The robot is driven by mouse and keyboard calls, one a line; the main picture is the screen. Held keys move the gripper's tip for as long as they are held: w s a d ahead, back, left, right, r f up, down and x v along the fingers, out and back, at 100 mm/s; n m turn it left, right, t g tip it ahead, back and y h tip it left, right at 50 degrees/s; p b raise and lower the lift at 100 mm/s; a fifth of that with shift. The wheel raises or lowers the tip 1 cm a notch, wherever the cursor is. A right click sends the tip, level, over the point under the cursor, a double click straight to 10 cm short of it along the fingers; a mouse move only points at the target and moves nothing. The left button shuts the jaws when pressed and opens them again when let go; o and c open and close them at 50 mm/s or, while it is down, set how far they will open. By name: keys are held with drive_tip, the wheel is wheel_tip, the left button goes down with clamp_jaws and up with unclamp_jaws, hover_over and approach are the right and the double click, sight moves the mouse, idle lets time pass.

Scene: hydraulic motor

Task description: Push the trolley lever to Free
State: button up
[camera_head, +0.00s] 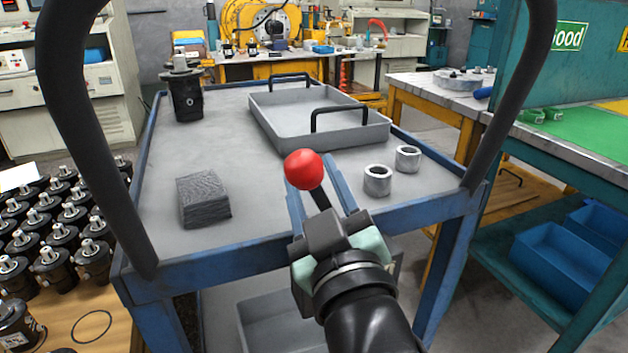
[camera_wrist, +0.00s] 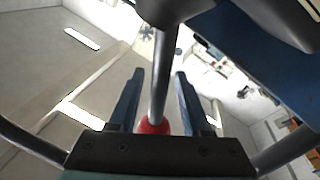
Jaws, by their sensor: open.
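The trolley lever shows in the head view as a red ball knob (camera_head: 304,169) on a dark stem at the front edge of the blue-framed trolley (camera_head: 262,200). In the wrist view its metal rod (camera_wrist: 163,75) runs between my fingers, with the red knob (camera_wrist: 153,126) close to the palm. My gripper (camera_head: 314,183) is open, with one blue finger on each side of the lever. In the wrist view the fingers (camera_wrist: 159,72) show gaps beside the rod. The lever's base and any Free marking cannot be made out.
The trolley carries a grey tray (camera_head: 281,135), two metal rings (camera_head: 378,188), a dark stack (camera_head: 203,207) and a black motor (camera_head: 186,99). Black curved handles (camera_head: 72,120) rise at both sides. Several motors (camera_head: 60,238) stand at left. A teal bench (camera_head: 590,148) is at right.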

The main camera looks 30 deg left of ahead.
drive_tip(key=shift+d, duration=0.1)
drive_tip(key=p+v, duration=0.4)
drive_tip(key=v, duration=0.8)
drive_tip(key=shift+s+d+p, duration=0.25)
drive_tip(key=shift+s+p, duration=0.05)
drive_tip(key=shift+p, duration=0.05)
drive_tip(key=shift+f, duration=0.1)
